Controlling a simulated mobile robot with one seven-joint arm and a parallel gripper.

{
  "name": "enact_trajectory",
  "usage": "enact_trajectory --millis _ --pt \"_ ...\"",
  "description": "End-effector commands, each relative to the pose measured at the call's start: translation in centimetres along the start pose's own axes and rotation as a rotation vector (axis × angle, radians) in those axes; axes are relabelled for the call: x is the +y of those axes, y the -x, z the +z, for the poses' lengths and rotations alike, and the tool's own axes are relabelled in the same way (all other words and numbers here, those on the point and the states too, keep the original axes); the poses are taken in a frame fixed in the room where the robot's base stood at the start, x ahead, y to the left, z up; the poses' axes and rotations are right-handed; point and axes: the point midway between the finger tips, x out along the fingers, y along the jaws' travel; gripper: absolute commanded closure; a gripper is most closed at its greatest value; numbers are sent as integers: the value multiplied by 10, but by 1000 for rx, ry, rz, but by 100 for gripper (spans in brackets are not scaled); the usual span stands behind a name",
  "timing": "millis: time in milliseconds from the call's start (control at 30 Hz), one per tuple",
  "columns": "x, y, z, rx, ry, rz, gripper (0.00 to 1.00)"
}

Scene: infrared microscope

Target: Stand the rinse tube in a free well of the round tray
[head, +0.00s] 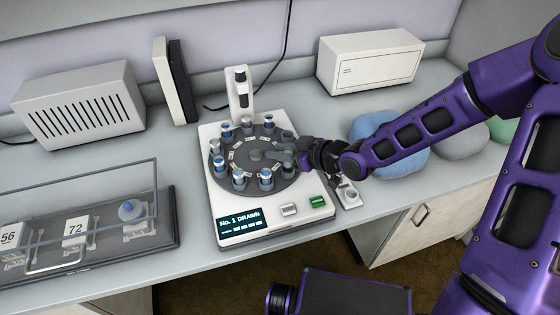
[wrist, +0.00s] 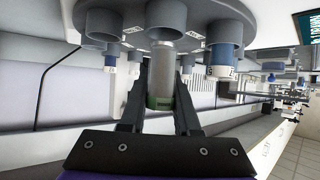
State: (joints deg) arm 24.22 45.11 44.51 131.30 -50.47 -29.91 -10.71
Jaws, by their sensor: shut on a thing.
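The round tray (head: 245,184) is a dark grey disc on a white instrument, with several blue-and-white vials standing around its rim. My gripper (head: 290,153) is at the tray's right side. In the wrist view, which is upside down, my gripper (wrist: 160,98) is shut on the rinse tube (wrist: 164,68), a clear grey tube with a green band. The tube's far end meets a grey well (wrist: 165,14); I cannot tell how deep it sits. A neighbouring well (wrist: 102,22) shows no vial. A vial (wrist: 222,62) fills the well on the other side.
A white post (head: 239,95) rises behind the tray.

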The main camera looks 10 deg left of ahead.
Motion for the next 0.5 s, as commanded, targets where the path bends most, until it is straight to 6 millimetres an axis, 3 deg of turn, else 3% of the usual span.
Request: enact_trajectory --millis 200,500 --pt "0 -15 27 -1 -2 0 100" --pt "0 -15 29 0 -1 1 100"
